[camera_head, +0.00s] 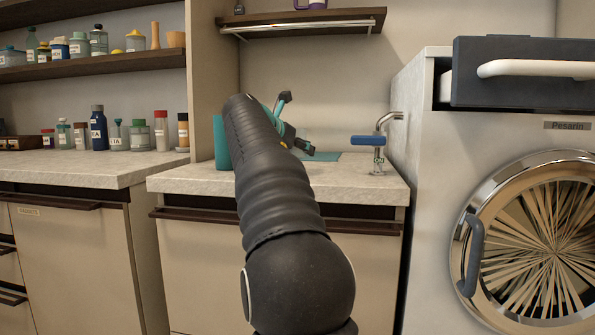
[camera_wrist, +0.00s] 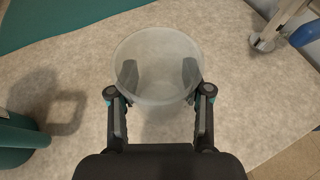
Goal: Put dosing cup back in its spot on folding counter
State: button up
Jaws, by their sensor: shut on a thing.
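The dosing cup (camera_wrist: 157,52) is a clear, frosted round cup in the wrist view. My gripper (camera_wrist: 160,80) is shut on it, with one finger on each side of its wall. The cup looks upright over the pale speckled folding counter (camera_wrist: 235,105); I cannot tell whether its base touches the top. In the head view my gripper (camera_head: 290,138) is over the counter (camera_head: 350,183), and my arm hides the cup.
A teal mat (camera_wrist: 60,18) lies at the back of the counter. A teal container (camera_head: 221,142) stands to the left. A tap with a blue handle (camera_head: 372,140) stands to the right, beside a washing machine (camera_head: 430,170). A shelf (camera_head: 300,22) hangs above.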

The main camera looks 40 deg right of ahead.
jog(key=shift+f+b, duration=1.15)
jog(key=shift+f, duration=0.85)
jog(key=shift+f, duration=0.15)
jog(key=o, duration=1.2)
jog(key=shift+a+r, duration=0.2)
jog(key=shift+r, duration=0.05)
jog(key=p+v, duration=0.1)
jog(key=v, duration=1)
jog(key=shift+s+a+r+p, duration=0.1)
jog(key=shift+a+r+p, duration=0.05)
jog(key=shift+a+p, duration=0.2)
